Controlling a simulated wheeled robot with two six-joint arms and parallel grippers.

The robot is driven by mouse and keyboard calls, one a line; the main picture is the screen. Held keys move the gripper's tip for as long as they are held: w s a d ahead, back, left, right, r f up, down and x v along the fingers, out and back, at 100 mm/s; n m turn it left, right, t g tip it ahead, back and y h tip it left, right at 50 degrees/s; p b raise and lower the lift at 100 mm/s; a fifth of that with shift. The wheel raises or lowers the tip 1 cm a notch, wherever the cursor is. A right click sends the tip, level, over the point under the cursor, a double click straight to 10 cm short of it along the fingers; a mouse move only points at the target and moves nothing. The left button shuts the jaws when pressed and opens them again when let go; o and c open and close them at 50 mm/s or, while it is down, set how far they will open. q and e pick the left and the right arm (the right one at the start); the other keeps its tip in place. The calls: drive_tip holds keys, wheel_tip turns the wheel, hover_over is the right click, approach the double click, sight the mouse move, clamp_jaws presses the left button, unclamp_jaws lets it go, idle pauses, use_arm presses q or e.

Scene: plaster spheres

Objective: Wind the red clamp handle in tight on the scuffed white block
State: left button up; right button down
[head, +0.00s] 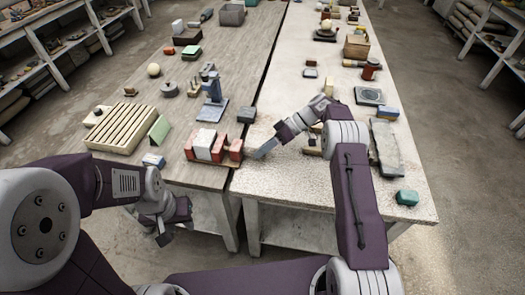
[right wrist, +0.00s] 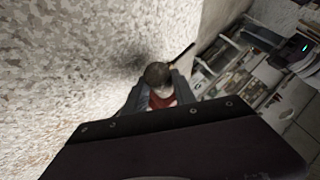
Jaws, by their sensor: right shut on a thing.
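The scuffed white block (head: 204,144) stands between red blocks near the front edge of the left table. A red jaw-like block (head: 237,150) is at the right end of this row. My right gripper (head: 260,153) is just right of the row, above the table. In the right wrist view its fingers are shut on a red part (right wrist: 162,98), which looks like the clamp handle, with a dark round knob (right wrist: 158,75) at its end. In the head view the handle itself cannot be made out. My left gripper (head: 175,226) hangs low, in front of the table, open and empty.
A blue stand (head: 213,110) and dark block (head: 246,115) are behind the row. A gap runs between the two tables. A teal block (head: 407,197) sits at the right table's front corner.

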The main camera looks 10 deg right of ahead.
idle(0.3)
drive_tip(key=c, duration=1)
unclamp_jaws()
drive_tip(key=v, duration=0.7)
drive_tip(key=shift+d+r, duration=0.1)
drive_tip(key=shift+d, duration=0.05)
drive_tip(key=p+v, duration=0.1)
drive_tip(key=p, duration=0.2)
drive_tip(key=shift+d+r, duration=0.25)
drive_tip(key=shift+d, duration=0.05)
